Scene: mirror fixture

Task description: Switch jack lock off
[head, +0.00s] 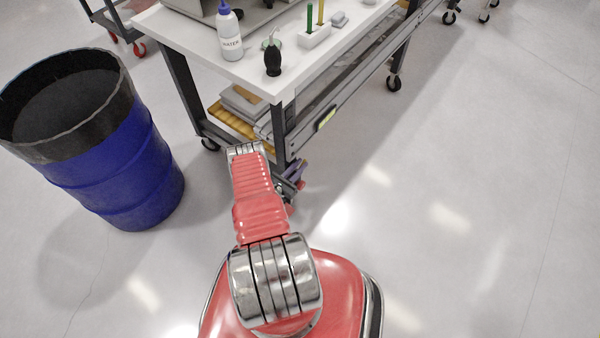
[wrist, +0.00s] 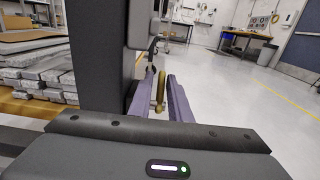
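My gripper (head: 297,172) is low beside the near leg of the white-topped workbench (head: 262,82) in the head view, partly hidden by my arm. In the wrist view its two purple fingers (wrist: 160,84) stand apart. A narrow brass-coloured part (wrist: 161,90) shows upright in the gap between them. I cannot tell whether the fingers touch it, or whether it is the jack lock. No part clearly readable as a jack lock shows in the head view. The dark bench leg (wrist: 97,58) rises just left of the fingers.
A blue drum (head: 125,165) stands left of my arm. The bench carries a water bottle (head: 230,36), a dark small bottle (head: 272,57) and a pen holder (head: 314,37). Stacked metal bars (wrist: 40,72) lie left of the leg. The floor to the right is clear.

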